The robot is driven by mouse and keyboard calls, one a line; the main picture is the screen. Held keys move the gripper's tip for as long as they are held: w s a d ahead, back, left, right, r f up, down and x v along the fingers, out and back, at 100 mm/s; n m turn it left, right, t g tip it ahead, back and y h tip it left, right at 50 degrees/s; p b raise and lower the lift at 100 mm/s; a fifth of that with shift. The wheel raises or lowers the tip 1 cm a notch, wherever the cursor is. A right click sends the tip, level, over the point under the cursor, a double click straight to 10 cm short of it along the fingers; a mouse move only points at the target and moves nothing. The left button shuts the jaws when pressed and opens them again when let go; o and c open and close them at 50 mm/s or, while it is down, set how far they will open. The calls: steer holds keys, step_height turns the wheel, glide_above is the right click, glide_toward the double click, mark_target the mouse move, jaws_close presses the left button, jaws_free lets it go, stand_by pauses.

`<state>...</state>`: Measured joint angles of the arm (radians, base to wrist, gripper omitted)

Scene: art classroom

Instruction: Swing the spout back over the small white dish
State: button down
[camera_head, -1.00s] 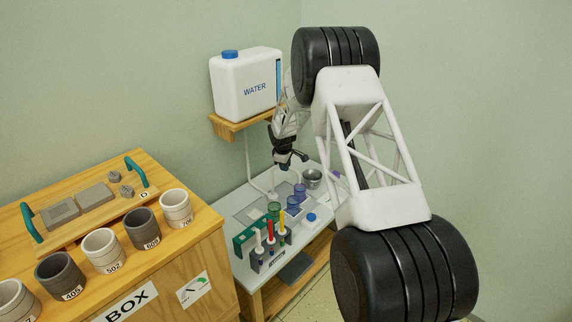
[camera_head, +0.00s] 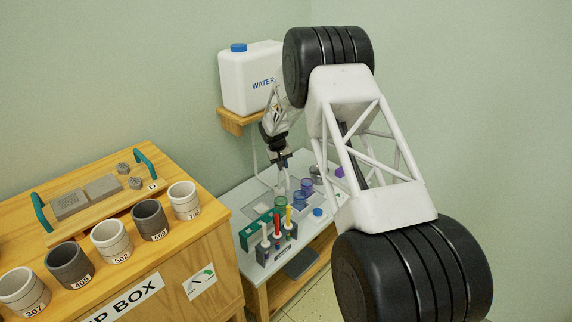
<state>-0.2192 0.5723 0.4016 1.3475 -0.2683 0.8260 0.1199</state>
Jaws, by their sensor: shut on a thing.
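My gripper (camera_head: 281,163) points down over the middle of the grey-white table (camera_head: 247,196). It is shut on a small part that I take to be the spout, though at this size the spout cannot be told apart from the fingers. A thin white tube (camera_head: 255,158) runs down from the water shelf, just left of the gripper. I cannot make out the small white dish; that spot may be hidden by my arm or by the jars.
The white water container (camera_head: 247,80) stands on a wooden wall shelf (camera_head: 232,120). A wooden box (camera_head: 190,245) with several numbered cups is at left.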

steer(key=shift+a+m+g, duration=0.3)
steer(key=shift+a+m, duration=0.65)
steer(key=shift+m, duration=0.65)
steer(key=c, duration=1.1)
jaws_free()
steer(key=shift+r, duration=0.1)
step_height(320, 180, up, 8)
steer(key=a, duration=0.1)
steer(key=shift+a+f, duration=0.25)
